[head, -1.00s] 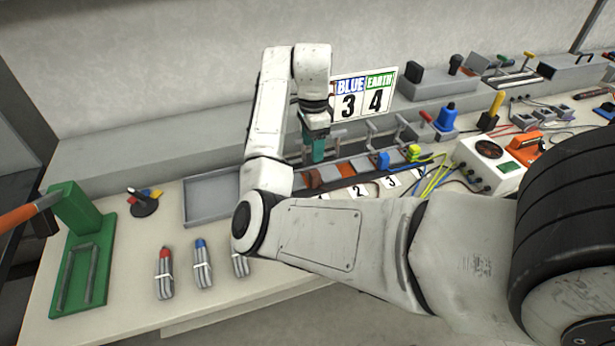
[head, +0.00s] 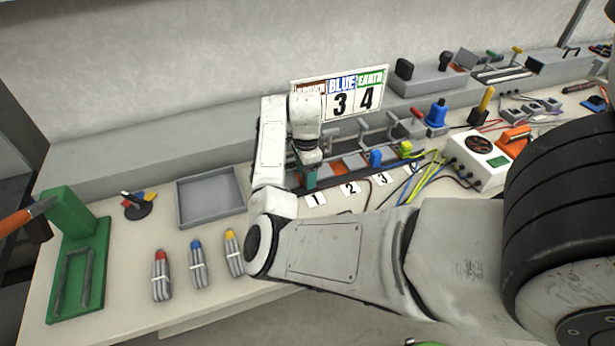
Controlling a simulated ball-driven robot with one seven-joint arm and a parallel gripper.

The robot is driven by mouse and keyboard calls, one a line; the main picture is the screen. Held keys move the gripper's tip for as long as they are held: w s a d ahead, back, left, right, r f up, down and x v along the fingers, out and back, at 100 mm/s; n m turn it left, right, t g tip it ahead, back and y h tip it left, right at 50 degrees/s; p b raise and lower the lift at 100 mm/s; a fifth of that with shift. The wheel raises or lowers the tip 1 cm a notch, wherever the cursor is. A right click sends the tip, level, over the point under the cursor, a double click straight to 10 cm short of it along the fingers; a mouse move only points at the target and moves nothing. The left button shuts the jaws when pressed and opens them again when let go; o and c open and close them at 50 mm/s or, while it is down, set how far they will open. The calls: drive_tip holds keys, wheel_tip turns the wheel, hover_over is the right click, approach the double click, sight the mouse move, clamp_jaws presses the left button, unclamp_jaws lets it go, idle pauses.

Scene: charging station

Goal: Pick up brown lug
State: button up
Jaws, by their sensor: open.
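My gripper (head: 309,180), with teal fingers, points down over the left end of the row of clamp stations, behind number card 1 (head: 316,200). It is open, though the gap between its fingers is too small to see. I cannot make out the brown lug; my gripper and arm cover much of the left end of the row. A blue lug (head: 375,158) and a yellow-green lug (head: 405,149) sit farther right in the row. An orange-brown patch (head: 337,168) shows at the station behind card 2 (head: 349,188).
A sign (head: 341,92) stands behind the row. An empty grey tray (head: 210,199) lies left of my arm. Bundles with red, blue and yellow tips (head: 197,265) lie in front. A green press (head: 75,250) is at far left, and a white box (head: 478,160) at right.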

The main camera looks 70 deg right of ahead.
drive_tip(key=c, duration=1)
drive_tip(key=shift+c, duration=0.2)
